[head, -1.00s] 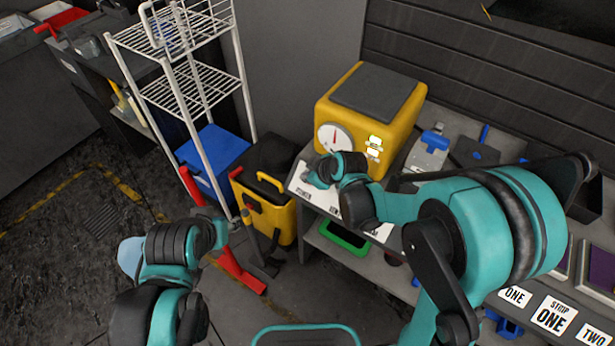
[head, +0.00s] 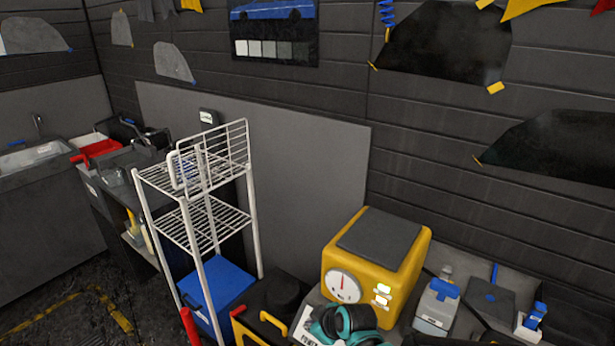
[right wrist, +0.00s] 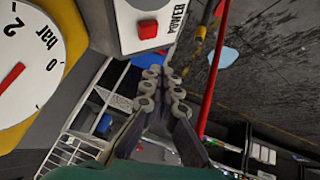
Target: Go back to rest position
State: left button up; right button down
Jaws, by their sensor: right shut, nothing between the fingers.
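My right gripper (right wrist: 162,92) is shut and empty in the right wrist view, its two fingers together. In the head view only the teal and black end of my right arm shows at the bottom edge, in front of the yellow machine (head: 398,262). The fingers cannot be made out there. The machine has a dark top and a round gauge (head: 343,286); the gauge also fills the left of the right wrist view (right wrist: 25,65). A white panel with a red button (right wrist: 152,30) marked POWER is at the top there. My left arm and gripper are not in view.
Dark film pieces (head: 445,42) hang on the wall.

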jog(key=s+d+r+m+h, duration=0.2)
jog(key=s+d+r+m, duration=0.2)
jog(key=s+d, duration=0.4)
jog(key=s+d+r+m+h, duration=0.2)
jog(key=s+d+r+m, duration=0.2)
jog(key=s+d+m, duration=0.3)
jog(key=s+d, duration=0.1)
jog(key=s, duration=0.1)
jog(key=shift+s+d+r+t, duration=0.2)
jog(key=shift+s+d+t, duration=0.15)
jog(key=shift+s+t, duration=0.05)
